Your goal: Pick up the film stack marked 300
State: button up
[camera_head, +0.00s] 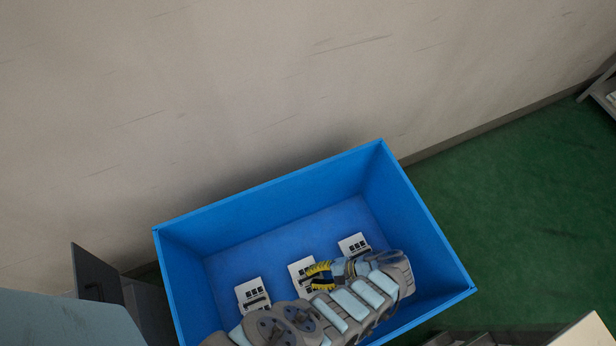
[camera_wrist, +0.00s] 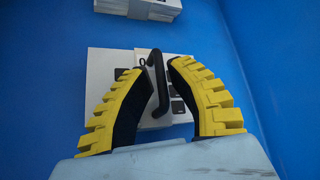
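Three white film stacks with black marks lie in a row on the floor of the blue crate in the head view: the left stack (camera_head: 253,294), the middle stack (camera_head: 300,269) and the right stack (camera_head: 354,244). Their markings are too small to read, so I cannot tell which is 300. My gripper (camera_head: 319,274) is at the middle stack and hides part of it. In the wrist view, my gripper (camera_wrist: 158,68) has its yellow-padded fingers apart over a white stack (camera_wrist: 101,66), with that stack's black handle (camera_wrist: 157,82) between them. The fingers hide much of its face.
The blue crate (camera_head: 425,228) has high walls around the stacks, and my arm reaches over its near side. Another white stack (camera_wrist: 138,8) shows at the top of the wrist view. A wall (camera_head: 250,100) stands behind the crate.

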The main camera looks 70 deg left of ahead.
jog(key=shift+x, duration=1.05)
grip_shut()
jog(key=shift+r, duration=0.1)
notch_tip(320, 180, up, 28)
jog(key=p, duration=2.4)
jog(key=shift+p, duration=0.3)
